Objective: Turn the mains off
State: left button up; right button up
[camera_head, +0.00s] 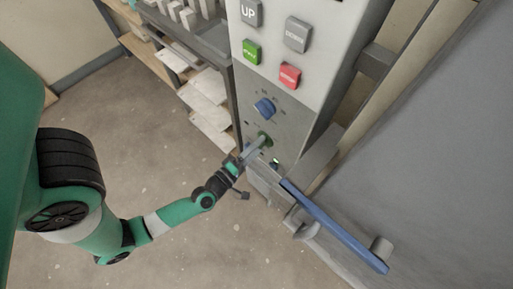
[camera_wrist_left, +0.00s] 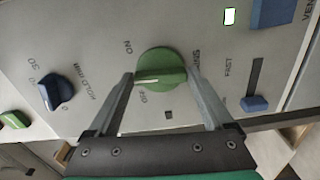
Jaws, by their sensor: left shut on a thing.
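The green mains knob (camera_wrist_left: 162,64) is on the grey control panel, with the labels ON, OFF and MAINS around it in the left wrist view. A pale line on the knob points left, between the ON and OFF labels. The fingers of my left gripper (camera_wrist_left: 165,85) are on either side of the knob, shut on it. In the head view my left gripper (camera_head: 249,154) reaches the panel's lower part at the green knob (camera_head: 266,139), which it partly covers. My right gripper is not in view.
A blue knob (camera_head: 265,107) and UP, DOWN, green and red STOP (camera_head: 289,76) buttons are above. A blue dial (camera_wrist_left: 57,92), a blue slider (camera_wrist_left: 255,103) and a lit green indicator (camera_wrist_left: 229,16) surround the knob. A long blue handle (camera_head: 335,228) is at right; shelves are behind.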

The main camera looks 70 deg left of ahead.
pick_arm(q)
jog(key=shift+n+b, duration=1.15)
jog(key=shift+n, duration=3.85)
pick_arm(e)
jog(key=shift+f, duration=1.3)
pick_arm(q)
jog(key=o, duration=1.1)
jog(key=shift+o, duration=0.2)
